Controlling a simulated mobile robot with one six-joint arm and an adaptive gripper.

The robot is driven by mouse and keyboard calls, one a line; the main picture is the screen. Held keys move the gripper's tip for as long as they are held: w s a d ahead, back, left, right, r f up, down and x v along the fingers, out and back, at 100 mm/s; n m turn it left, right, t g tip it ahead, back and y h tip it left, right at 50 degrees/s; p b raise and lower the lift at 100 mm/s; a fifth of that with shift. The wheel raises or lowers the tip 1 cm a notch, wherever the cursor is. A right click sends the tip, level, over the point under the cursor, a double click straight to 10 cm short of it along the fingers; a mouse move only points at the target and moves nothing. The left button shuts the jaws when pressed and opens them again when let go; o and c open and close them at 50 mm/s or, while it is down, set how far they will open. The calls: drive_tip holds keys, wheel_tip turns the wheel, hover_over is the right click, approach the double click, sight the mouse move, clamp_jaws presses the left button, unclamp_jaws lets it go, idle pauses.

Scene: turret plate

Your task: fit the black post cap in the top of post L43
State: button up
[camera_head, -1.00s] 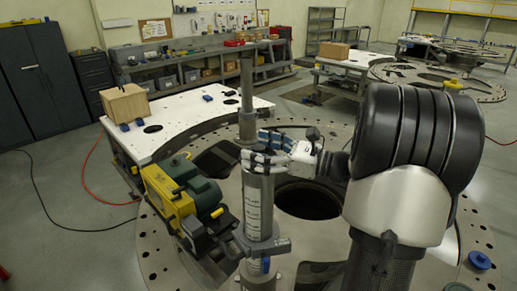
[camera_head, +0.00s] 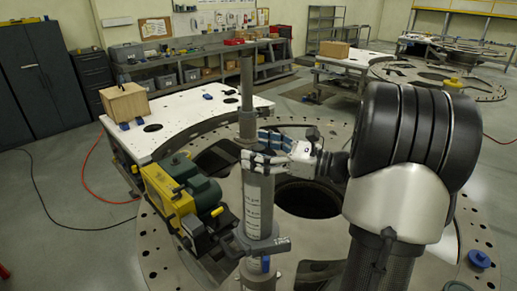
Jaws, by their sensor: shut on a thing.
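The post nearest me, a grey upright cylinder (camera_head: 258,205) with a white marked strip, stands on the round plate. A collar (camera_head: 262,243) with small lettering sits low on it; I cannot read the lettering surely as L43. My gripper (camera_head: 262,152) reaches in from the right, its blue-and-grey fingers closed at the top of this cylinder. The black post cap cannot be made out clearly; the fingers hide most of what they hold and the post's top opening. I cannot tell whether the cap touches the post.
A taller thin grey post (camera_head: 247,90) rises just behind the fingers. A green and yellow machine (camera_head: 185,195) stands close on the left. The plate (camera_head: 335,225) has large openings. A blue round part (camera_head: 479,259) lies at right. A wooden box (camera_head: 125,103) stands on the white table.

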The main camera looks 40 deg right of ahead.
drive_tip(key=shift+f, duration=0.4)
drive_tip(key=o, duration=0.9)
drive_tip(key=p+v, duration=0.1)
drive_tip(key=v, duration=1)
idle(0.6)
